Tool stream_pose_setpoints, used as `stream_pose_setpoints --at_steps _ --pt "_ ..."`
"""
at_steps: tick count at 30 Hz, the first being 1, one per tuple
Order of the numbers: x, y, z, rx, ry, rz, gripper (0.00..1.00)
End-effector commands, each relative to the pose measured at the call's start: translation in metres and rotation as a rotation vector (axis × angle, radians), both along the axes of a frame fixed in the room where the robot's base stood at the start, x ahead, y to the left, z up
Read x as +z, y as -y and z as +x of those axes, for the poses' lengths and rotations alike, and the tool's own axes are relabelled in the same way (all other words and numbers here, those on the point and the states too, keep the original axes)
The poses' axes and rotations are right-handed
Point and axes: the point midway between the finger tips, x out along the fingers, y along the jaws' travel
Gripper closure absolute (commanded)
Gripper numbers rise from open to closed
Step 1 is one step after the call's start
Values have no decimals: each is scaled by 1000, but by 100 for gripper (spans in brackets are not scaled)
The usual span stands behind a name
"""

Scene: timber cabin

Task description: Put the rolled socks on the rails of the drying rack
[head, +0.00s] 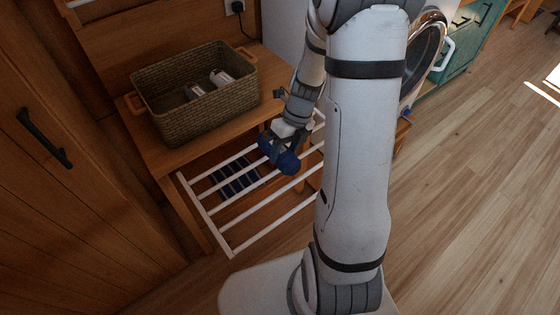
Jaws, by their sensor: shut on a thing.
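The rolled socks (284,157) are a dark blue bundle. My gripper (283,142) is shut on them and holds them over the upper right part of the drying rack. The drying rack (215,222) is a frame of white rails in front of the wooden bench. I cannot tell whether the socks touch the rails or hang just above them. My arm hides the right end of the rack.
A woven basket (205,117) with a few pale and grey items stands on the wooden bench (165,158). A dark blue striped thing (235,178) shows at the rack's rails. A wooden door (60,200) is at left. Open floor (480,220) lies at right.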

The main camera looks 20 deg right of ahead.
Motion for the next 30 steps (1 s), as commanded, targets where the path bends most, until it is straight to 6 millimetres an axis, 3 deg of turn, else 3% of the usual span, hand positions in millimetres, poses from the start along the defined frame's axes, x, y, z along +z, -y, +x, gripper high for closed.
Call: stream_pose_setpoints --at_steps 9,19,20,27,30 --pt "-37 -1 0 3 -2 0 74" --pt "-40 -1 0 4 0 -1 74" --pt "-40 -1 0 4 1 -1 48" --pt "-40 -1 0 5 1 -1 28" --pt "-40 -1 0 5 0 -1 28"
